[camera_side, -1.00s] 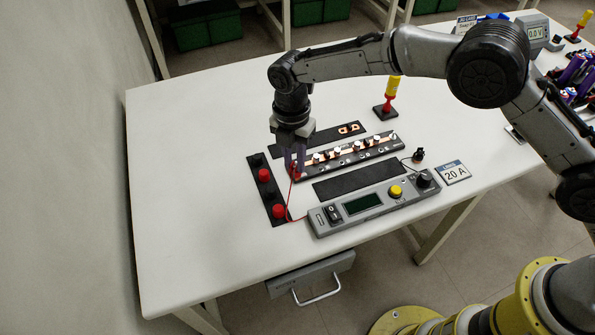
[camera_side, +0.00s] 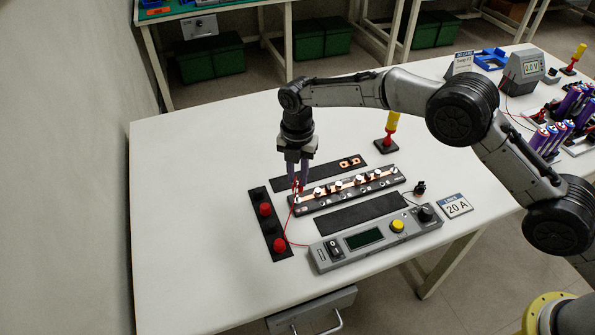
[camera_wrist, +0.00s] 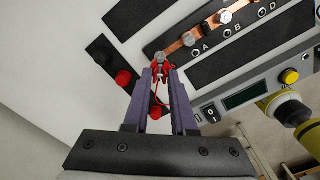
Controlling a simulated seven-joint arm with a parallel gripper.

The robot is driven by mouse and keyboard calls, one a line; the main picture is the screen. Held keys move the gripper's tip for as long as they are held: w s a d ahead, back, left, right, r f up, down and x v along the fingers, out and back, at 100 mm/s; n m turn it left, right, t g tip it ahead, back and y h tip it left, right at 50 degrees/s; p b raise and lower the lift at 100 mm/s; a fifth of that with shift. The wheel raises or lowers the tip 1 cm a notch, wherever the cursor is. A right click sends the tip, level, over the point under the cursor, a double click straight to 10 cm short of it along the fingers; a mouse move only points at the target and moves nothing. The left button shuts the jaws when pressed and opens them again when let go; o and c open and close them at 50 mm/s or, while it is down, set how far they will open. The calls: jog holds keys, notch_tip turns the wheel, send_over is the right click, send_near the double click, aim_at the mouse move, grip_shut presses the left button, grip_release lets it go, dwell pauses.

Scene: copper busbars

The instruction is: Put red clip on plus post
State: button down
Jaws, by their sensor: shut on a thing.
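My gripper (camera_wrist: 162,72) is shut on the red clip (camera_wrist: 160,74), pointing down over the left end of the black busbar block (camera_side: 330,199). The red clip also shows in the side view (camera_side: 298,187) between my fingertips (camera_side: 297,181). In the wrist view a silver bolt-like post (camera_wrist: 160,57) at the end of the copper bar is right at the clip's jaws; I cannot tell whether they touch. No plus mark is legible. A thin red lead (camera_side: 288,222) runs from the clip down to the meter (camera_side: 375,235).
A black strip with red knobs (camera_side: 279,244) lies left of the block. Black mats lie behind (camera_side: 300,178) and in front (camera_side: 360,213) of it. A yellow-and-red screwdriver (camera_side: 391,122) stands behind, and a 20 A card (camera_side: 456,205) lies right. The left table is clear.

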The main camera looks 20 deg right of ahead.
aim_at(297, 179)
jog(key=shift+f, duration=1.7)
jog(key=shift+f, duration=0.2)
jog(key=c, duration=0.7)
grip_release()
jog(key=shift+o, duration=0.2)
jog(key=shift+r, duration=3.05)
